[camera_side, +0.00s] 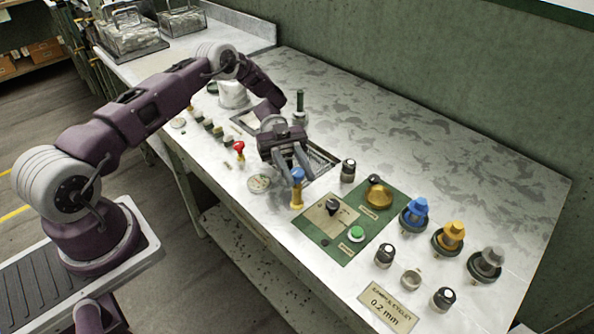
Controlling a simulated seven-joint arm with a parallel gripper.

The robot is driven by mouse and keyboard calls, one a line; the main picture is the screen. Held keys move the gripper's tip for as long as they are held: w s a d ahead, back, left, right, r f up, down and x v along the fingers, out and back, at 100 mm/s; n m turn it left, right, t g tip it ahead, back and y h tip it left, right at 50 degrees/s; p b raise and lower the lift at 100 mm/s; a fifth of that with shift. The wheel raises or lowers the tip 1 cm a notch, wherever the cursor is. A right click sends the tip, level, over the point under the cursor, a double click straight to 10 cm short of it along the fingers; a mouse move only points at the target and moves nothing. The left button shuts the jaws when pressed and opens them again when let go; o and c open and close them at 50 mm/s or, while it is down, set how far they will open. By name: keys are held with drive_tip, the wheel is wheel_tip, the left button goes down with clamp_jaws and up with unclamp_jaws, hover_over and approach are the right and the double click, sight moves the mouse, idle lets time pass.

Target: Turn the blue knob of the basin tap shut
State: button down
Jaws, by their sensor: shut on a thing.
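The blue knob (298,175) sits on top of a yellow tap body (296,196) that stands upright near the front edge of the bench. My gripper (297,171) reaches down from behind it and is shut on the blue knob. The fingers partly cover the knob, so how far it is turned cannot be told.
A sunken basin (321,162) lies behind the tap. A green panel (382,219) with a brass dome (379,196) and green button (356,233) lies to the right. Blue (416,210), yellow (453,231) and grey knobs stand further right. A red-topped fitting (239,148) is left.

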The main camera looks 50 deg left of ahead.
drive_tip(key=c, duration=1.1)
unclamp_jaws()
drive_tip(key=shift+c, duration=0.2)
drive_tip(key=v, duration=0.7)
drive_tip(key=shift+w, duration=0.1)
